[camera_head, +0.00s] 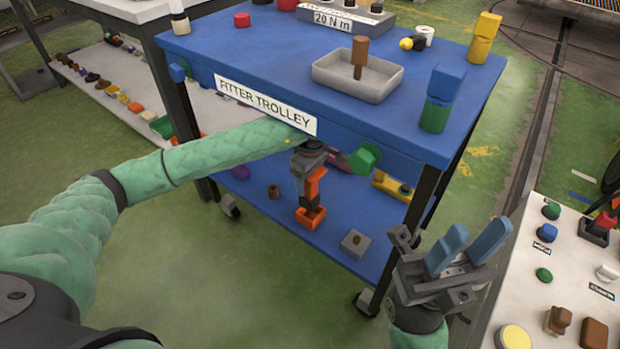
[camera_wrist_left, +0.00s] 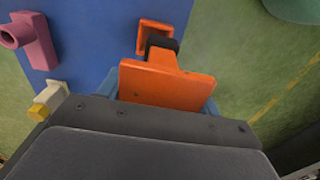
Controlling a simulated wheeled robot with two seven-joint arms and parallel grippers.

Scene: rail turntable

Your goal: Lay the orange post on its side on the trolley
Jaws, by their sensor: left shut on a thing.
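The orange post (camera_head: 314,185) shows in the head view below the trolley's top, in front of or over its lower blue shelf. It stands roughly upright, with a dark band and a square orange foot. My left gripper (camera_head: 311,168) is shut on its upper part from above. In the left wrist view the orange block (camera_wrist_left: 165,86) sits between blue fingers, with the dark band and foot beyond. I cannot tell whether the foot touches the shelf. The blue fitter trolley (camera_head: 275,70) fills the middle. My right gripper (camera_head: 468,247) is open and empty right of the trolley.
The lower shelf (camera_head: 262,205) also bears a grey block (camera_head: 355,243), a small brown piece (camera_head: 273,191) and a yellow piece (camera_head: 390,185). A grey tray (camera_head: 340,85) and stacked blocks occupy the top. A white panel with buttons (camera_head: 545,300) stands at the right.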

